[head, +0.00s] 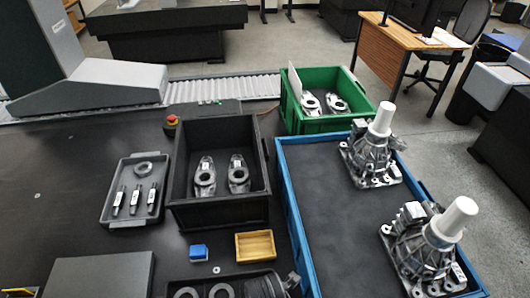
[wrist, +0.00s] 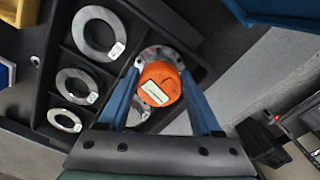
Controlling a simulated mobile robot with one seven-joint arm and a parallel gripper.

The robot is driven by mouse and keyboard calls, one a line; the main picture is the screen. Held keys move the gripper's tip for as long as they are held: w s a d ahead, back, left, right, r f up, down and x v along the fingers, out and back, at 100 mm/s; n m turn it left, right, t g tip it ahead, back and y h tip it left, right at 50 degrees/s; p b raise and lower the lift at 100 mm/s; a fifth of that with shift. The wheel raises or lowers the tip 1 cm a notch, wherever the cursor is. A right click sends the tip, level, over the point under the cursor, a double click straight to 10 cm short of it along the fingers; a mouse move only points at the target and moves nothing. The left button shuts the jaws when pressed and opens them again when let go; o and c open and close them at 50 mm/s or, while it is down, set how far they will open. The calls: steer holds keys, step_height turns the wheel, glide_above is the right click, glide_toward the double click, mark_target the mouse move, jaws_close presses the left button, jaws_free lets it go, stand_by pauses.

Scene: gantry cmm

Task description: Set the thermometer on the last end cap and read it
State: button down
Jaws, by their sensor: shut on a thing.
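My gripper (wrist: 160,70) has its two blue fingers shut on a round orange thermometer (wrist: 159,88) with a pale display on its face. A grey flanged metal part (wrist: 152,53), which looks like an end cap, shows behind the thermometer, partly hidden by it; whether they touch I cannot tell. More grey ring-shaped parts with white tags lie in a black compartmented tray, at the top left (wrist: 97,32), below it (wrist: 75,85) and lower still (wrist: 65,119). The display is too small to read. The head view shows part of this tray (head: 228,279) at its bottom edge.
A blue block (head: 198,251) and a yellow tray (head: 255,261) sit behind the tray. A black bin (head: 215,128) holds two metal parts. A grey tray (head: 120,212) is at left. A blue-edged crate (head: 297,228) with two housings stands right; a green crate (head: 316,126) is behind.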

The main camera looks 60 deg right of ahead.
steer(key=shift+f, duration=0.1)
steer(key=shift+c, duration=0.3)
jaws_free()
step_height(320, 180, up, 12)
steer(key=p, duration=0.1)
